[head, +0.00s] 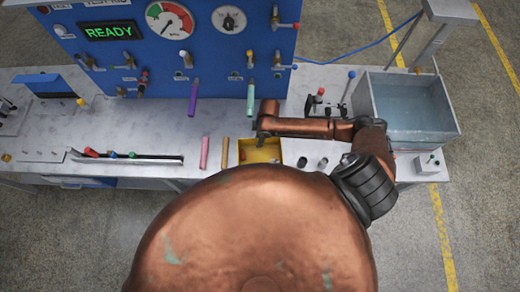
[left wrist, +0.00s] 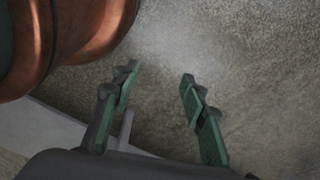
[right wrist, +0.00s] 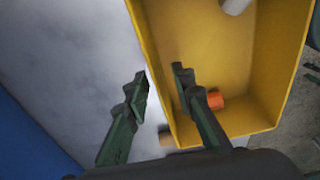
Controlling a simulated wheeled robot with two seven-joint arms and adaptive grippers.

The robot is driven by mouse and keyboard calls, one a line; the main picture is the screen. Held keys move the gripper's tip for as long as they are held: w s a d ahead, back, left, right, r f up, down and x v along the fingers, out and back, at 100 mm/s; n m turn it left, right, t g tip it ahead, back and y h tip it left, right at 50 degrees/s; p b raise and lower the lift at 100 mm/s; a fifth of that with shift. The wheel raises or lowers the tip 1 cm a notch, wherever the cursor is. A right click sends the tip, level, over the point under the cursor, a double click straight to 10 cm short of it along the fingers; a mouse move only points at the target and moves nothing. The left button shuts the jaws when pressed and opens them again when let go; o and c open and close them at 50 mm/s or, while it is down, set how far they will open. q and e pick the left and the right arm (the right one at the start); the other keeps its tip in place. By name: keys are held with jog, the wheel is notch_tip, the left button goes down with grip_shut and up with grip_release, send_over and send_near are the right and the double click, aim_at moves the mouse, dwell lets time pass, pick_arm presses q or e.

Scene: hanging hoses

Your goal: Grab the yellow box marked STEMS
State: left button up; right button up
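The yellow box (head: 272,149) stands near the front edge of the bench; no STEMS marking is readable. It also shows in the right wrist view (right wrist: 282,62), open-topped, with an orange piece (right wrist: 213,102) and a pale cylinder (right wrist: 235,5) inside. My right gripper (right wrist: 162,80) is open at one box wall: one finger appears outside the wall, the other over the inside. In the head view my right gripper (head: 262,135) is at the box's back side, partly hidden by its arm. My left gripper (left wrist: 159,76) is open and empty above the floor, outside the head view.
A pink stick (head: 205,152) and a tan stick (head: 225,152) are left of the box. Dark round pieces (head: 303,162) are to its right. A grey water tank (head: 408,137) stands further right. Purple (head: 193,98) and green (head: 250,97) hoses hang from the blue panel (head: 185,60) behind.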

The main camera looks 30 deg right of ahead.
jog(key=shift+c, duration=1)
grip_shut()
pick_arm(q)
jog(key=shift+s+f, duration=0.1)
jog(key=shift+s, duration=1)
jog(key=shift+w, duration=0.4)
pick_arm(e)
jog(key=shift+r, duration=0.1)
